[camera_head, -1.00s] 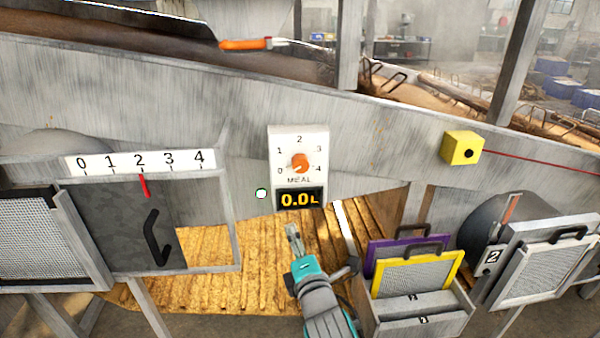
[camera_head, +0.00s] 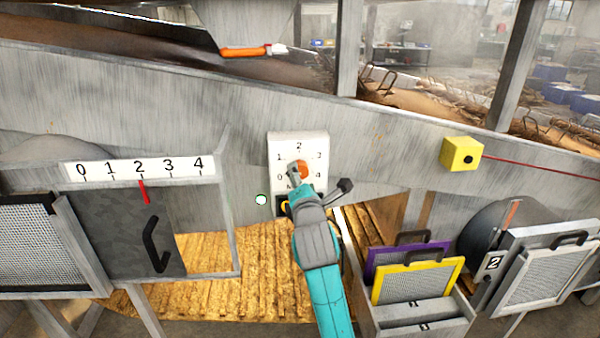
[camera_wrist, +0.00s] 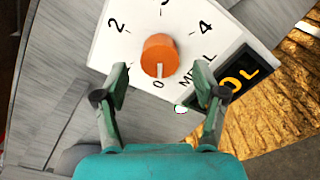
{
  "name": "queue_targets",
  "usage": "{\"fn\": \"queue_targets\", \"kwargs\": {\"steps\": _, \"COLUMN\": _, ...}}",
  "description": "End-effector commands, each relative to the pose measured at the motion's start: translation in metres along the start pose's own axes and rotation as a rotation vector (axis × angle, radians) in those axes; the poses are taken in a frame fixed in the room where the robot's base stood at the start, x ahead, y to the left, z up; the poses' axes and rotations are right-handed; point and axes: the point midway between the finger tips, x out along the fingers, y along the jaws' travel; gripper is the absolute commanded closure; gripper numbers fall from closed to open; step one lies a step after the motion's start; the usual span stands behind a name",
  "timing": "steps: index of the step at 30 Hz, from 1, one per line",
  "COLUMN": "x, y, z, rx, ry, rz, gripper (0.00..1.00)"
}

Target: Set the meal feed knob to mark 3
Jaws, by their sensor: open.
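The orange meal feed knob (camera_head: 303,169) sits on a white dial plate (camera_head: 312,147) marked 0 to 4. In the wrist view the knob (camera_wrist: 159,52) has a white pointer line aimed at the 0 mark. My gripper (camera_head: 294,170) is in front of the dial and partly covers the knob and plate. In the wrist view my open gripper (camera_wrist: 161,78) has one finger on each side, a little below the knob, with gaps between. The digital display (camera_wrist: 238,78) below the dial is partly hidden; "0L" shows in part.
A gate scale (camera_head: 140,169) with a red pointer near 2 and a black-handled plate (camera_head: 110,225) are at left. A yellow box (camera_head: 461,153) with a red cord is at right. A rack with purple and yellow screens (camera_head: 464,262) stands below right.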

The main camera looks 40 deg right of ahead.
Motion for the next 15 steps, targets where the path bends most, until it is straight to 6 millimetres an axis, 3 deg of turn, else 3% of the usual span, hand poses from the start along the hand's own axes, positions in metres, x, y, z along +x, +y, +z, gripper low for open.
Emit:
{"fn": "queue_targets", "kwargs": {"steps": 6, "x": 0.029, "y": 0.001, "z": 0.0, "rx": 0.001, "ry": 0.0, "rz": 0.001, "gripper": 0.3}}
{"fn": "queue_targets", "kwargs": {"steps": 15, "x": 0.039, "y": 0.0, "z": 0.0, "rx": 0.001, "ry": 0.001, "rz": 0.0, "gripper": 0.3}}
